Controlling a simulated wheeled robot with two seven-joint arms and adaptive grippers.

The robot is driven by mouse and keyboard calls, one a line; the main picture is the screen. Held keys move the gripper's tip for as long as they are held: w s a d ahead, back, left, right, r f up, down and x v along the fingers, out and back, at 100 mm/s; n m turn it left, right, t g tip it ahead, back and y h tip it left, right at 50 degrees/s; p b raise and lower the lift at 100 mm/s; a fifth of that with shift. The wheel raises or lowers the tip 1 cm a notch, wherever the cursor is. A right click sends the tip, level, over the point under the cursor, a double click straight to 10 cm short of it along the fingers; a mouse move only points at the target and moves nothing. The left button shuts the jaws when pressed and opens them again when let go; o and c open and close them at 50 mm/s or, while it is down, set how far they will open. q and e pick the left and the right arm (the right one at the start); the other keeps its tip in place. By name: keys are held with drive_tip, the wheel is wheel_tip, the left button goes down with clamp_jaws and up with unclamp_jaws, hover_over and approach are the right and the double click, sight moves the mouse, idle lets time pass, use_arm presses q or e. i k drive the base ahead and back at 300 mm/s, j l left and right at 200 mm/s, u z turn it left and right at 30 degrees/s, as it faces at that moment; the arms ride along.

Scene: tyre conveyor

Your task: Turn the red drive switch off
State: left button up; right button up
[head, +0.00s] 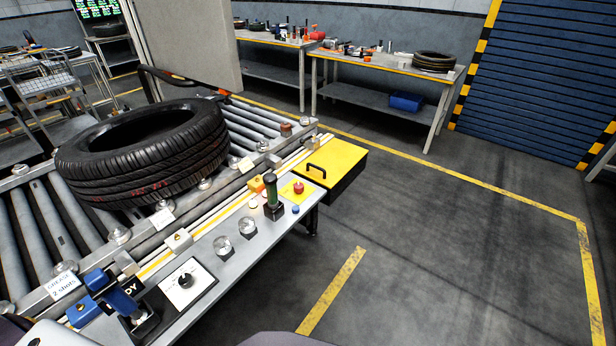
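A red mushroom-shaped button (299,187) sits on a yellow plate on the narrow control panel (228,268) beside the roller conveyor. It is the only clearly red control on the panel, and I cannot read a label that names it the drive switch. Neither gripper shows in the head view.
A large black tyre (150,190) lies on the conveyor rollers (65,235). A blue lever (122,301) stands at the panel's near end. A yellow-topped box (331,163) juts out beyond the panel. Worktables (380,72) line the back. The floor at right is clear.

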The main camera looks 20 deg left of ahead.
sight(298, 187)
drive_tip(key=i+l, duration=0.25)
drive_tip(key=i, duration=0.15)
drive_tip(key=i+l, duration=0.3)
drive_tip(key=i, duration=0.05)
